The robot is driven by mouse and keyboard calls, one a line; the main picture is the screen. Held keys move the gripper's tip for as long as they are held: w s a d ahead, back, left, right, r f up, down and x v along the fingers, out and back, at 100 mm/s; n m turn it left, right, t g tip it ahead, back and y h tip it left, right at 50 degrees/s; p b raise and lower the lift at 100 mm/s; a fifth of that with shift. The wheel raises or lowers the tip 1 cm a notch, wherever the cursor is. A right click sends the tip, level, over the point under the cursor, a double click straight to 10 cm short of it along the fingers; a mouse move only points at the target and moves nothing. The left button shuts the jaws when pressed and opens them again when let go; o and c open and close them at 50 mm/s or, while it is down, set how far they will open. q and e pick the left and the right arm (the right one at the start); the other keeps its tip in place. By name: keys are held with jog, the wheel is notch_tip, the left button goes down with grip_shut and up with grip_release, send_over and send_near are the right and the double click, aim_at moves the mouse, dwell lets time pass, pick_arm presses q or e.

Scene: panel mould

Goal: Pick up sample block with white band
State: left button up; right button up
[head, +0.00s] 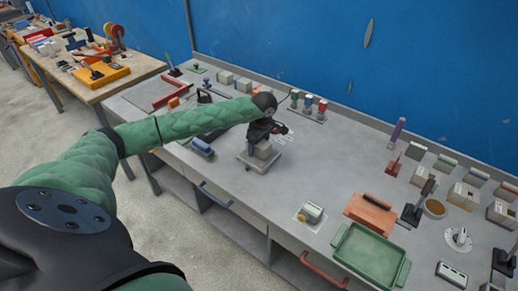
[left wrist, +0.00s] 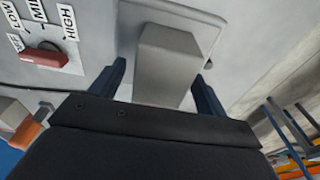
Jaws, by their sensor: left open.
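My left gripper (head: 264,137) is over the middle of the grey bench, above a plain grey block (head: 263,150) on a small flat plate (head: 245,159). In the left wrist view the open fingers (left wrist: 158,72) stand on either side of the grey block (left wrist: 168,55), with a gap at each side. The plate (left wrist: 200,18) shows around the block. No white band is visible on the faces I see. My right gripper is not in view.
A panel marked LOW, MID and HIGH with a red lever (left wrist: 44,58) is close to the gripper. A green tray (head: 371,256), an orange box (head: 370,213) and several small blocks stand to the right. A blue-handled tool (head: 202,147) lies left of the plate.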

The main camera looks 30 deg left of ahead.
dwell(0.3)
pick_arm(q)
jog(key=c, duration=1.3)
jog(key=shift+o, duration=0.2)
